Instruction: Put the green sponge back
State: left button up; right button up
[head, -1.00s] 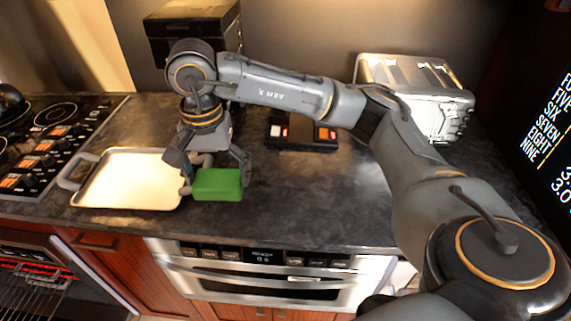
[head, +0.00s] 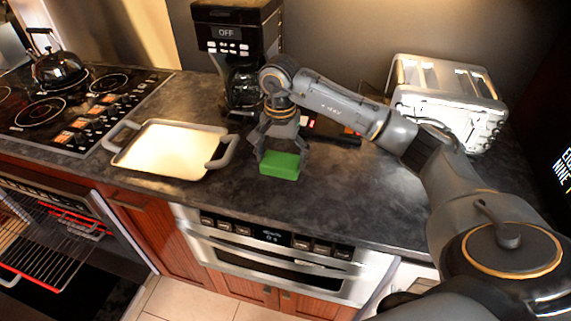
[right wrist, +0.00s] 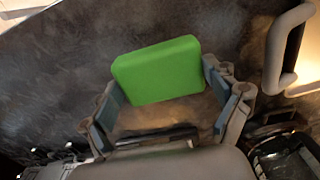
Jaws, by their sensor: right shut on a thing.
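The green sponge (head: 280,166) is a bright green block at the counter, to the right of the metal tray. My right gripper (head: 281,156) reaches down from above and is shut on the sponge, with one finger at each end. The right wrist view shows the sponge (right wrist: 158,70) between the two fingers (right wrist: 160,95), sticking out past their tips. I cannot tell whether its underside touches the counter. My left gripper is not in view.
The tray (head: 126,158) with two handles lies left of the sponge. A coffee maker (head: 235,35) stands behind, a toaster (head: 440,95) at back right. The stove with a kettle (head: 60,70) is at left. An oven drawer (head: 270,250) is below. Counter right of the sponge is clear.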

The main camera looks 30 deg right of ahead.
aim_at(285, 169)
jog(key=shift+w+d+f, duration=0.25)
jog(key=shift+d+f, duration=0.15)
jog(key=shift+f, duration=0.2)
jog(key=f+p, duration=0.2)
jog(key=f, duration=0.1)
jog(key=shift+d, duration=0.35)
jog(key=shift+f, duration=0.4)
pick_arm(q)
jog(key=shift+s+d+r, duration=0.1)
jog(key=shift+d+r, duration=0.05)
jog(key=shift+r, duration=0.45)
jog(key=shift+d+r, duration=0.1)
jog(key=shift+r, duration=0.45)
pick_arm(e)
jog(key=shift+f, duration=0.1)
jog(key=shift+w+f, duration=0.1)
jog(key=shift+f, duration=0.05)
jog(key=o, duration=1.5)
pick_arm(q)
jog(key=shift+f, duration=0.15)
